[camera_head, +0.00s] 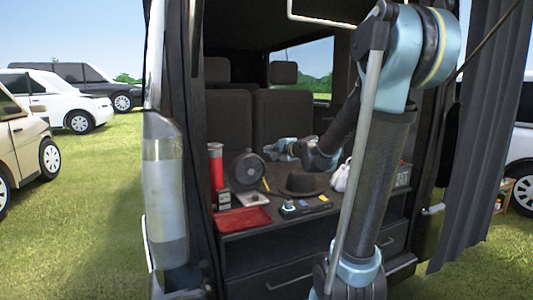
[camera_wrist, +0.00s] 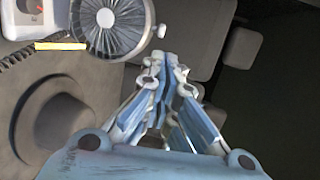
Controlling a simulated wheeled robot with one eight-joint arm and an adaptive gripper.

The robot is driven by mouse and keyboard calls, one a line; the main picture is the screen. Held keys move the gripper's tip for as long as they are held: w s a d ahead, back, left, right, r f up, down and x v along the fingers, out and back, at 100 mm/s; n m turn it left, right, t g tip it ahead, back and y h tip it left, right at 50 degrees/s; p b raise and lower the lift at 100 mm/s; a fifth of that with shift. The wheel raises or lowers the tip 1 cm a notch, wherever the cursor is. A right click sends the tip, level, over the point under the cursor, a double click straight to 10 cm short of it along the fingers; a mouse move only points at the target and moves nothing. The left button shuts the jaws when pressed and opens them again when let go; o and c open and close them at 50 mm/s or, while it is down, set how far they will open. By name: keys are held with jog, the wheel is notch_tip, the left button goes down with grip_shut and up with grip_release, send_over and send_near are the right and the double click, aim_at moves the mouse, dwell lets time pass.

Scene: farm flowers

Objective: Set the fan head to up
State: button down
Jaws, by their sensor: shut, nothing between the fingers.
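The fan (camera_head: 247,168) is a dark round head standing on the shelf in the back of the van. In the wrist view, the fan (camera_wrist: 115,25) shows its bladed round face at the top, cut by the frame edge. My gripper (camera_head: 268,151) is just right of the fan in the head view, near the height of its upper part. In the wrist view, my gripper (camera_wrist: 165,60) has its fingertips together and empty, to the right of and below the fan's rim. The fingertips appear apart from the fan. The fan's base is not clear.
A dark hat (camera_head: 304,184) lies right of the fan, with a white bag (camera_head: 341,178) beyond it. A red cylinder (camera_head: 215,163) stands left. A red cloth (camera_head: 243,219) and a yellow pencil (camera_wrist: 60,46) lie nearby. Dark seats (camera_head: 281,125) stand behind.

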jog(key=x, duration=1.3)
jog(key=shift+w+d, duration=0.1)
jog(key=shift+d, duration=0.05)
jog(key=shift+w+h, duration=0.1)
jog(key=shift+h, duration=0.2)
